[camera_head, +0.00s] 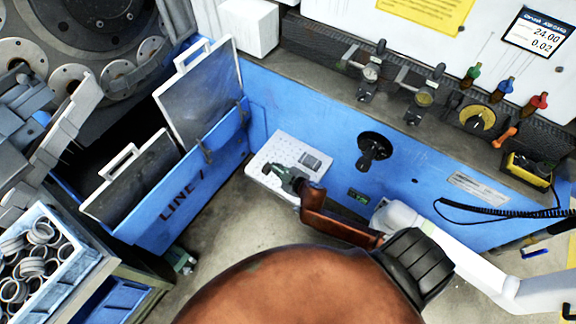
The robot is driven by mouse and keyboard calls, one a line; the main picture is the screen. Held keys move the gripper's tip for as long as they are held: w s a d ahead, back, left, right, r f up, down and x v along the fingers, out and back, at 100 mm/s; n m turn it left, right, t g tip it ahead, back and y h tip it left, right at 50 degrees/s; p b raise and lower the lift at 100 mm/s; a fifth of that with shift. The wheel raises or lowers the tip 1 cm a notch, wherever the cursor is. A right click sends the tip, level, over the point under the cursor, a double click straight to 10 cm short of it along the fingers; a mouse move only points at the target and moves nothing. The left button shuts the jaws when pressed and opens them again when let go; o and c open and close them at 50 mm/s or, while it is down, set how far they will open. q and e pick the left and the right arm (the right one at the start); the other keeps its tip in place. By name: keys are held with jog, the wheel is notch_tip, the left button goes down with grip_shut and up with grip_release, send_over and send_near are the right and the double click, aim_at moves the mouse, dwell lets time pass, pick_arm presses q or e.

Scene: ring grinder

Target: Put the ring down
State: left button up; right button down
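Many grey metal rings lie in a bin (40,262) at the lower left. My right gripper (277,172) shows small and grey-green, at the end of a brown link, over a white perforated plate (262,160). I cannot tell whether it touches the plate. Its fingertips are too small to read as open or shut, and I cannot make out a ring between them. I cannot identify my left gripper anywhere in view.
A blue machine panel (325,125) runs behind the plate, with a black knob (374,150). Two grey handled panels (200,95) (133,180) stand by the dark opening at left. Gauges (423,99) and coloured valves line the ledge. A brown rounded shape fills the lower foreground.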

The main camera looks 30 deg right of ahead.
jog(key=w+d+f+b, duration=0.1)
jog(key=d+f, duration=0.2)
jog(key=d, duration=0.1)
jog(key=w+d+f+b, duration=0.2)
jog(key=d+f, duration=0.1)
jog(key=d, duration=0.1)
jog(key=w+d+f+b, duration=0.1)
jog(key=d+f+b, duration=0.1)
jog(key=d, duration=0.3)
jog(key=shift+w+f, duration=0.25)
jog(key=shift+f, duration=0.45)
jog(key=f, duration=0.1)
jog(key=f+b, duration=0.2)
jog(key=f, duration=0.1)
jog(key=shift+d, duration=0.25)
jog(key=shift+r, duration=0.15)
jog(key=c, duration=2.4)
grip_release()
pick_arm(q)
notch_tip(320, 180, down, 7)
jog(key=s, duration=0.2)
jog(key=shift+s+g, duration=0.15)
jog(key=shift+g, duration=0.15)
pick_arm(e)
jog(key=shift+o, duration=1.2)
